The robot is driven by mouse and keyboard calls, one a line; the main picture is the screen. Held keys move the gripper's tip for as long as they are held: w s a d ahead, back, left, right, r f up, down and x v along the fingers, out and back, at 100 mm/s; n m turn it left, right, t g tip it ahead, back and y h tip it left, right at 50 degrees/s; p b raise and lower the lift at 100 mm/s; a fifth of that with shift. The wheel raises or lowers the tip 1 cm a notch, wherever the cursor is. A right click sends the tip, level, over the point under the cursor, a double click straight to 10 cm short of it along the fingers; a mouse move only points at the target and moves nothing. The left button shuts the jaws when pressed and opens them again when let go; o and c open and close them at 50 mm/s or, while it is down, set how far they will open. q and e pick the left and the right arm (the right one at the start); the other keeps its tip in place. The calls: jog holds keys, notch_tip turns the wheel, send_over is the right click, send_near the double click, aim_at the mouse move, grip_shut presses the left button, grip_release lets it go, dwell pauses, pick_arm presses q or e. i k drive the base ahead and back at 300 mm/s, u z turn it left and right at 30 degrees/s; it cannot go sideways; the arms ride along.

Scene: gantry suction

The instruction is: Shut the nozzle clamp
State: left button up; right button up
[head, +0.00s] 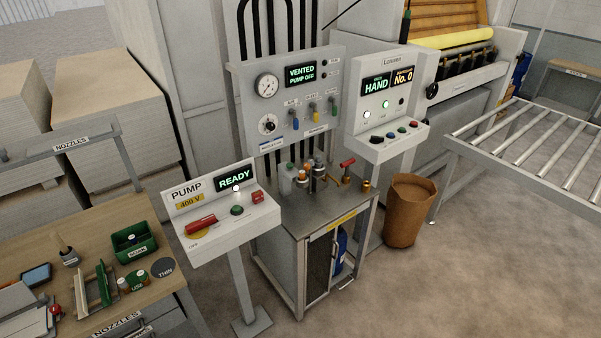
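A metal cabinet (318,228) with small fittings on its top stands in the middle. Among the fittings, a red-handled part (347,162) stands at the back right, next to a brass-coloured piece (366,186). Orange-topped dark fittings (309,165) stand to its left, with a pale bottle (285,172) beside them. The parts are small, so I cannot tell for sure which is the nozzle clamp or whether it is open or shut. Neither of my grippers is in view.
A pump box (225,225) reading READY stands front left of the cabinet. A gauge panel (290,100) reads VENTED, PUMP OFF. A control box (387,105) reads HAND. A wooden bench (160,288) is at left, a brown bin (405,208) right. The right floor is clear.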

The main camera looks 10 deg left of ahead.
aim_at(306, 167)
jog(key=z, duration=0.55)
jog(key=i, duration=1)
jog(key=u, duration=0.9)
jog(key=i, duration=0.7)
jog(key=u, duration=0.75)
